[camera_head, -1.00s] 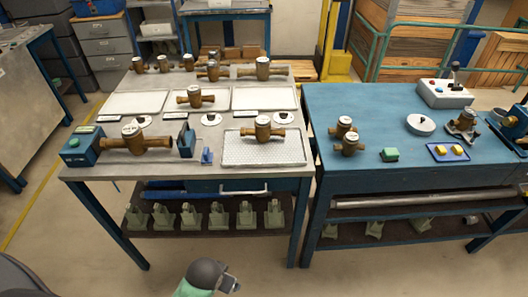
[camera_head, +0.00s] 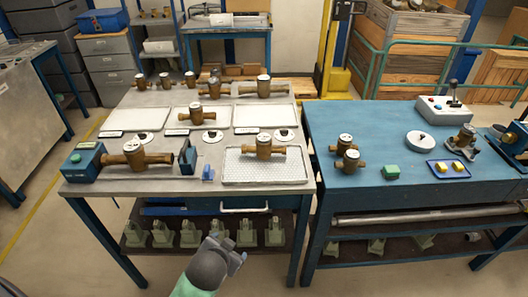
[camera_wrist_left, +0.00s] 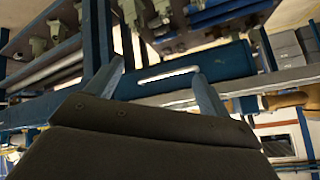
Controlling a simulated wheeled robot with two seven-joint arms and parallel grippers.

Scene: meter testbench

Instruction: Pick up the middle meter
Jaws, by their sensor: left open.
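The meter at the middle of the bench (camera_head: 212,119) is a brass body with a round white-topped head, sitting on the middle white tray (camera_head: 190,125) of the row behind the front edge. Another brass meter (camera_head: 264,148) sits on the textured front-right tray (camera_head: 265,178), and a larger one (camera_head: 134,154) lies in the blue test fixture (camera_head: 83,161). My left gripper (camera_head: 232,250) is low in front of the left bench, below its top and apart from all meters. Its two fingers (camera_wrist_left: 158,72) are spread and empty in the wrist view. My right gripper is out of view.
Several more brass meters (camera_head: 192,79) stand along the bench's back edge. A drawer handle (camera_head: 244,210) and a lower shelf with green stands (camera_head: 190,234) are under the top. The blue table (camera_head: 400,120) at right holds two small meters (camera_head: 348,158).

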